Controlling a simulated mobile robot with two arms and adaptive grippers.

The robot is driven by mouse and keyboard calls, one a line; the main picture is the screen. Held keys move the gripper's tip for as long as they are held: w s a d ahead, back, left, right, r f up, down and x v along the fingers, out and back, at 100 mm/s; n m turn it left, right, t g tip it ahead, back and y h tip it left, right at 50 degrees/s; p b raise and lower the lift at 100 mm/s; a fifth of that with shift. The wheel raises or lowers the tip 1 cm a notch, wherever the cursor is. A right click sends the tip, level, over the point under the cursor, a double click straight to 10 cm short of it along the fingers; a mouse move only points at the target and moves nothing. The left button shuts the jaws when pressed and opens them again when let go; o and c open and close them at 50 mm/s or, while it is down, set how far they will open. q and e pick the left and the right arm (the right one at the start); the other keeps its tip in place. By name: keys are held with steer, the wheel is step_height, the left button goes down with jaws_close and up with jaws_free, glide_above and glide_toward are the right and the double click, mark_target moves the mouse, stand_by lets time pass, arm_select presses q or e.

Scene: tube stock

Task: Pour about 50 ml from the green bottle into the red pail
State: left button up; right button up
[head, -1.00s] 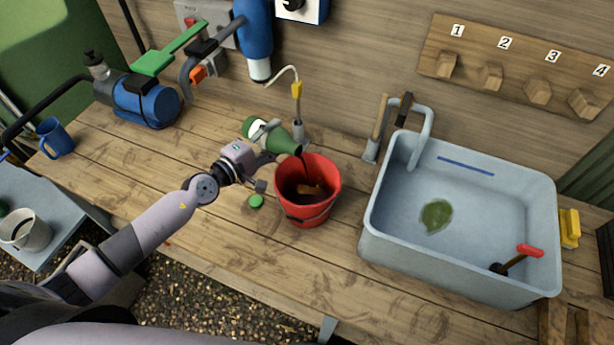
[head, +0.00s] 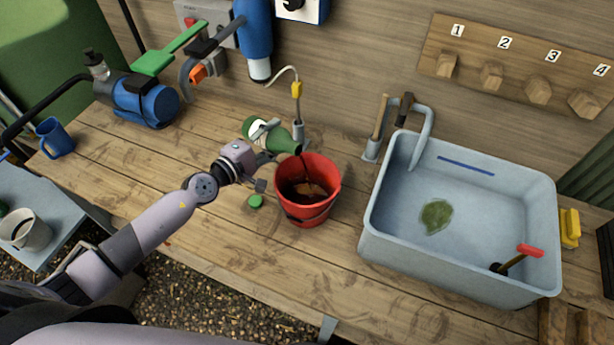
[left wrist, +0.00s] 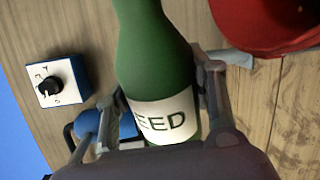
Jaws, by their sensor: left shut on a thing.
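The green bottle (head: 279,139) is tilted well over, its neck pointing right and down at the red pail (head: 331,182). A thin dark stream runs from its mouth into the pail, where dark brown liquid (head: 304,191) shows. My left gripper (head: 266,143) is shut on the bottle around its body. In the left wrist view the bottle (left wrist: 152,52) sits between the fingers (left wrist: 160,100), with a white label ending in "EED". The pail's red rim (left wrist: 265,28) shows at top right there. A green cap (head: 256,201) lies on the bench left of the pail. My right gripper is not in view.
A blue pump (head: 146,101) and blue mug (head: 54,138) are at left. The bench front-left is clear.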

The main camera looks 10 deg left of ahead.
arm_select(q)
steer(key=f+b, duration=0.1)
steer(key=a+n+b, duration=0.1)
steer(key=b, duration=0.1)
steer(key=shift+w+f, duration=0.25)
steer(key=shift+f, duration=0.15)
steer(key=shift+w+a+r+n, duration=0.1)
steer(key=shift+r+n, duration=0.15)
steer(key=shift+n, duration=0.35)
steer(key=shift+r+n+h, duration=0.25)
steer(key=shift+n+h, duration=0.05)
steer(key=shift+n, duration=0.4)
steer(key=shift+s+d+r+n, duration=0.25)
steer(key=shift+d+n, duration=0.15)
steer(key=shift+n, duration=0.2)
